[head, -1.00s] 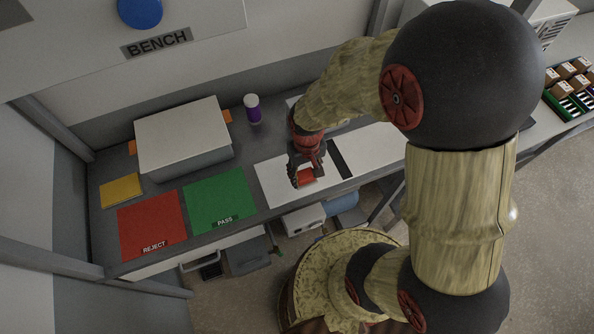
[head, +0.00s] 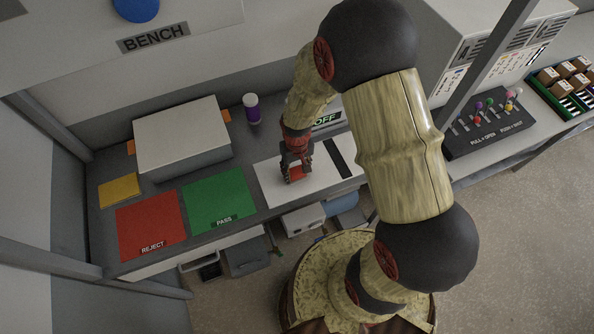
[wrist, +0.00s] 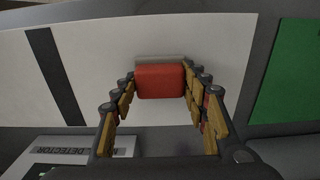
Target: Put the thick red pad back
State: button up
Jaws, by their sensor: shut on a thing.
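The thick red pad (wrist: 160,82) is between the fingertips of my gripper (wrist: 158,85) in the wrist view. My gripper is shut on it. In the head view, my gripper (head: 295,170) is over the white sheet on the bench, with the red pad (head: 297,172) showing between its fingers. A pale grey strip (wrist: 160,58) shows along one edge of the pad in the wrist view. I cannot tell whether the pad touches the white surface.
A black stripe (head: 339,158) crosses the white sheet (head: 270,186). To the left lie a green PASS mat (head: 218,200), a red REJECT mat (head: 150,225) and a yellow pad (head: 119,190). A grey box (head: 183,135) and a purple bottle (head: 252,108) stand behind. A switch panel (head: 485,125) is right.

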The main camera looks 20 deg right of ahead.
jog(key=o, duration=1.8)
jog(key=shift+f, duration=0.1)
notch_tip(320, 180, up, 12)
notch_tip(320, 180, up, 14)
jog(key=t, duration=0.2)
send_over(297, 171)
jog(key=s, duration=0.3)
jog(key=s+r+t, duration=0.1)
jog(key=s+r, duration=0.2)
jog(key=r, duration=0.1)
jog(key=s+r+t, duration=0.1)
jog(key=s+r, duration=0.3)
jog(key=s+r+t+p, duration=0.1)
jog(key=s+r, duration=0.3)
jog(key=shift+r+t, duration=0.3)
jog(key=shift+r, duration=0.05)
jog(key=shift+f, duration=0.1)
